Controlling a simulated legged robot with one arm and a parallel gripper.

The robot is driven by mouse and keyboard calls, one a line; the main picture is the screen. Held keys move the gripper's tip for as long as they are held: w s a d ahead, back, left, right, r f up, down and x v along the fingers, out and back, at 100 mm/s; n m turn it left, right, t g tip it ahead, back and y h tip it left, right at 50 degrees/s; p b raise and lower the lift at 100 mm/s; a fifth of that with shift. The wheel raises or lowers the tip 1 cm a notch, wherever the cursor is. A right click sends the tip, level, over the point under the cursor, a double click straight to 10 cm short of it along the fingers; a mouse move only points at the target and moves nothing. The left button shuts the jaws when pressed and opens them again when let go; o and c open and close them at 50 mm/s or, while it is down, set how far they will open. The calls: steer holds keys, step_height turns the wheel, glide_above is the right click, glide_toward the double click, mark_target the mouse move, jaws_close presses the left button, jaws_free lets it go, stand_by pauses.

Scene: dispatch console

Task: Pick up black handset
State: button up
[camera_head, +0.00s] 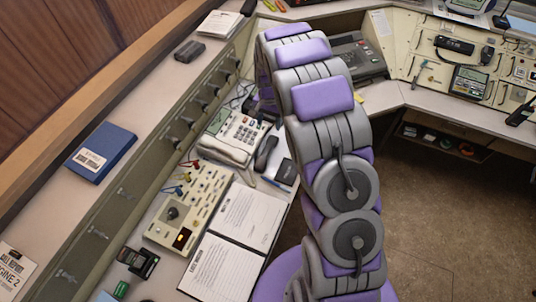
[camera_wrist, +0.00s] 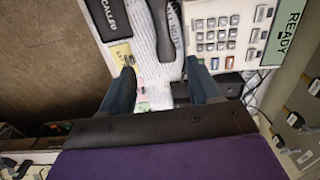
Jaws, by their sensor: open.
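The black handset (camera_head: 265,153) lies on the left desk, just right of the light desk phone (camera_head: 240,133), in the head view. In the wrist view a long dark shape that looks like the handset (camera_wrist: 163,30) lies on a pale textured surface beside the phone's keypad (camera_wrist: 217,35). My gripper (camera_wrist: 160,68) is open, with its two dark fingers apart and no object held between them. The dark shape lies beyond the fingertips, roughly in line with the gap. In the head view my arm hides most of the gripper.
A dark box (camera_head: 286,172) sits close to the handset. A switch panel (camera_head: 188,208) and an open binder (camera_head: 235,240) lie nearer on the desk. A blue book (camera_head: 100,152) rests on the left ledge. The floor (camera_head: 440,200) on the right is clear.

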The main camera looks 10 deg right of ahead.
steer(key=b, duration=0.2)
glide_above(267, 149)
steer(key=a, duration=0.1)
steer(key=f, duration=0.8)
steer(key=shift+a+f, duration=0.2)
steer(key=shift+f, duration=0.05)
steer(key=f, duration=0.1)
steer(key=d+f, duration=0.1)
steer(key=f, duration=0.1)
steer(key=shift+w+d+f+b, duration=0.1)
steer(key=shift+d+f+b, duration=0.1)
steer(key=shift+f+b, duration=0.1)
steer(key=shift+d+f, duration=0.2)
steer(key=shift+f, duration=0.15)
steer(key=f+b, duration=0.1)
steer(key=f, duration=0.1)
steer(key=a+f, duration=0.1)
steer(key=f, duration=0.1)
steer(key=shift+s+a+f+b, duration=0.15)
steer(key=shift+s+f+b, duration=0.05)
steer(key=shift+f+b, duration=0.15)
steer(key=shift+d+r, duration=0.15)
steer(key=shift+d, duration=0.35)
steer(key=shift+c, duration=0.8)
steer(key=c, duration=0.3)
steer(key=shift+a, duration=0.35)
steer(key=c, duration=0.6)
steer(key=shift+d, duration=0.15)
jaws_close()
